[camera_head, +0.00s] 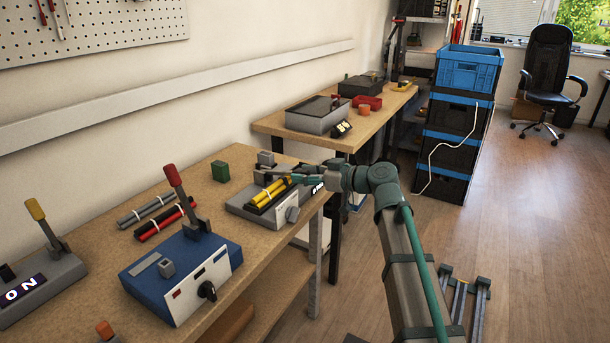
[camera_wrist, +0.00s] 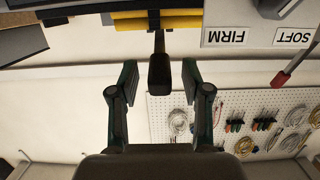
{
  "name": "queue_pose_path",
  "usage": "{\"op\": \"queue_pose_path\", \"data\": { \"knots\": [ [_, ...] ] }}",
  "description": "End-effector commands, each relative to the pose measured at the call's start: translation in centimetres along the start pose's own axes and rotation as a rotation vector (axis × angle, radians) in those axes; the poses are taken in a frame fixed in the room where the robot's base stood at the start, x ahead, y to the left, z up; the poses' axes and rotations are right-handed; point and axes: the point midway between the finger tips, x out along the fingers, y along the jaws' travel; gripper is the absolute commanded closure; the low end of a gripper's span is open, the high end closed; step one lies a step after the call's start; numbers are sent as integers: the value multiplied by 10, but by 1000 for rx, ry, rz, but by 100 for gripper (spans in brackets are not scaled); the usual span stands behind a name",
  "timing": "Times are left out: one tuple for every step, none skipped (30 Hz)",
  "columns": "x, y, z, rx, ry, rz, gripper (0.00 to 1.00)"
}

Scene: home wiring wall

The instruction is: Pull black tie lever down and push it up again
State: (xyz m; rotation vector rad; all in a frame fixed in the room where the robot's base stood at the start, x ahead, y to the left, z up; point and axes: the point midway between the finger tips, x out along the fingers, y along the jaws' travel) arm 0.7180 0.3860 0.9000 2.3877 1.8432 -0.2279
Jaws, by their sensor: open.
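The black tie lever (camera_wrist: 159,72) shows in the wrist view as a dark handle on a narrow shaft, beside a bundle of yellow rods with a dark strap (camera_wrist: 153,18). My gripper (camera_wrist: 160,78) is open, with one finger on each side of the lever and a visible gap to both. In the head view my gripper (camera_head: 296,177) is at the grey tie device (camera_head: 240,206), which holds the yellow rods (camera_head: 268,193). There the lever cannot be told apart from my gripper. Labels FIRM (camera_wrist: 226,36) and SOFT (camera_wrist: 292,36) show upside down in the wrist view.
A blue box (camera_head: 185,268) with a red-handled lever (camera_head: 174,178) stands nearer on the bench (camera_head: 222,158). A grey box with a yellow-handled lever (camera_head: 37,211) is at far left. Rod bundles (camera_head: 165,222) and a green block (camera_head: 220,171) lie behind. Blue crates (camera_head: 467,72) stand right.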

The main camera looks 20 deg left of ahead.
Motion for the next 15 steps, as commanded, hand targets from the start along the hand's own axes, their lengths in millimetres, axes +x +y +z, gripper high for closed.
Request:
{"op": "queue_pose_path", "data": {
  "knots": [
    [-2,0,0,0,0,1,52],
    [-4,0,0,0,1,1,52],
    [-8,0,0,0,1,2,52],
    [-11,0,0,0,1,2,52],
    [-14,0,0,0,1,2,52],
    [-20,-1,0,0,0,1,52],
    [-24,-1,0,0,0,2,52],
    [-30,-1,1,0,1,3,52],
    [-38,-1,1,0,1,3,52],
    [-43,-1,0,0,1,2,52],
    [-49,-1,0,0,1,3,52],
    [-58,-1,0,0,1,4,52],
    [-63,-1,0,0,1,3,52],
    [-69,-1,0,0,1,2,52],
    [-77,0,0,0,1,4,52]
  ]
}}
